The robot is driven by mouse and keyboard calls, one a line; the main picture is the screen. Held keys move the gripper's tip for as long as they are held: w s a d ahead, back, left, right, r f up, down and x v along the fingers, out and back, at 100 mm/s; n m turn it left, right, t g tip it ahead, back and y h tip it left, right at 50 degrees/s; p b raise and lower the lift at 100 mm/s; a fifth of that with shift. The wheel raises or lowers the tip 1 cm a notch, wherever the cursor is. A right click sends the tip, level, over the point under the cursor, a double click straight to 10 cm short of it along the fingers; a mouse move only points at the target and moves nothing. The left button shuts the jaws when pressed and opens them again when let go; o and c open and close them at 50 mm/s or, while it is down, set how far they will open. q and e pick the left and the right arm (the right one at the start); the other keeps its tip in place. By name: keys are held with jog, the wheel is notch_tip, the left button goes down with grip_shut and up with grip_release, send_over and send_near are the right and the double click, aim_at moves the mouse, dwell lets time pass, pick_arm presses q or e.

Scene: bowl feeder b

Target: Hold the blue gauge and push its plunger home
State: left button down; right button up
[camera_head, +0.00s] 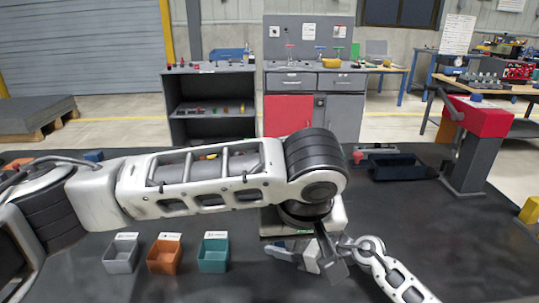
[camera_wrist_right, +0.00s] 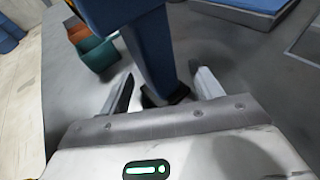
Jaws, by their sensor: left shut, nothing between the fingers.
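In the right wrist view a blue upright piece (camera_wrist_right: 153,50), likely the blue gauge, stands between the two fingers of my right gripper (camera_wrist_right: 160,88). It has a wider top and a dark foot. The fingers are apart, with a narrow gap beside it. I cannot make out its plunger. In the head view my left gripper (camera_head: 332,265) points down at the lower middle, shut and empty. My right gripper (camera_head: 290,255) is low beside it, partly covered. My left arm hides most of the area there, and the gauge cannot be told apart.
Grey (camera_head: 121,256), orange (camera_head: 165,259) and teal (camera_head: 213,256) bins stand on the dark table, left of the grippers. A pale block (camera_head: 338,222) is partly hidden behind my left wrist. A dark tray (camera_head: 400,172) and a red-topped stand (camera_head: 480,118) are at right.

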jog(key=v, duration=1.2)
jog(key=s+d+b, duration=0.1)
jog(key=d, duration=0.1)
jog(key=s+d+b, duration=0.1)
jog(key=d, duration=0.1)
jog(key=s+d+b, duration=0.1)
jog(key=s+d, duration=0.1)
jog(key=shift+s+f, duration=0.1)
jog(key=shift+s+d+b, duration=0.25)
jog(key=shift+d+b, duration=0.05)
jog(key=shift+b, duration=0.05)
